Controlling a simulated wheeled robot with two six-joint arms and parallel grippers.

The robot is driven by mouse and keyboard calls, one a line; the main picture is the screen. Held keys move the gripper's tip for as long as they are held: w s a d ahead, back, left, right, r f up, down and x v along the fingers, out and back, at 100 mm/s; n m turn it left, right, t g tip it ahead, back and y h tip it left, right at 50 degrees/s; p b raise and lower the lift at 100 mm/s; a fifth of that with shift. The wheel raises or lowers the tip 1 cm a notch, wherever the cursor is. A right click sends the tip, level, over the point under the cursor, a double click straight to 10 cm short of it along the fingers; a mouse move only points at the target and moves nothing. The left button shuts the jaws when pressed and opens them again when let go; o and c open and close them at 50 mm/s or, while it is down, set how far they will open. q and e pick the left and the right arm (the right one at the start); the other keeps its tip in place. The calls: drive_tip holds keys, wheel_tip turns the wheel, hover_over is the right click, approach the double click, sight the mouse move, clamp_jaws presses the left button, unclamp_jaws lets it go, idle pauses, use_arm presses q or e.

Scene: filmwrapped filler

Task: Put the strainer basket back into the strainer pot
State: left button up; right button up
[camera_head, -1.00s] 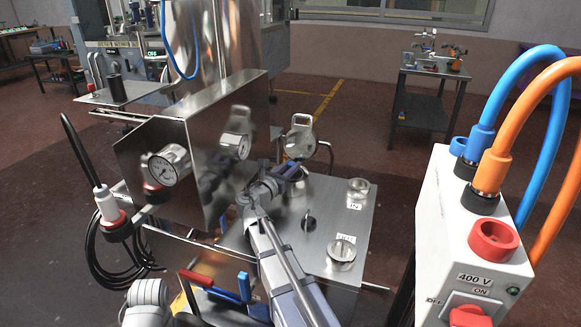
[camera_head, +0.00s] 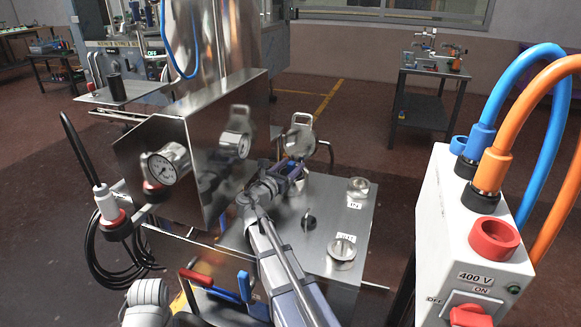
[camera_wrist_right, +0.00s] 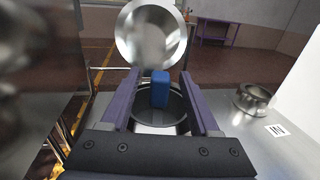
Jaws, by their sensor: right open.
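The strainer pot (camera_head: 302,182) stands on the steel top, its round lid (camera_head: 299,141) swung up. In the right wrist view the shiny lid (camera_wrist_right: 152,38) stands behind the pot's round mouth (camera_wrist_right: 184,112). A blue block (camera_wrist_right: 160,90), perhaps the strainer basket's grip, stands upright between my right fingers at the mouth. The basket's body cannot be made out. My right gripper (camera_head: 291,169) is over the pot; in its wrist view the fingers (camera_wrist_right: 163,78) are open, with gaps on both sides of the block.
A steel panel with a gauge (camera_head: 168,163) rises left of the pot. A second round fitting (camera_head: 358,187) and a low one (camera_head: 341,250) sit on the right of the top. A white switch box (camera_head: 460,230) with thick cables stands at the far right.

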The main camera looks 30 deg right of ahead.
drive_tip(key=shift+v, duration=3.9)
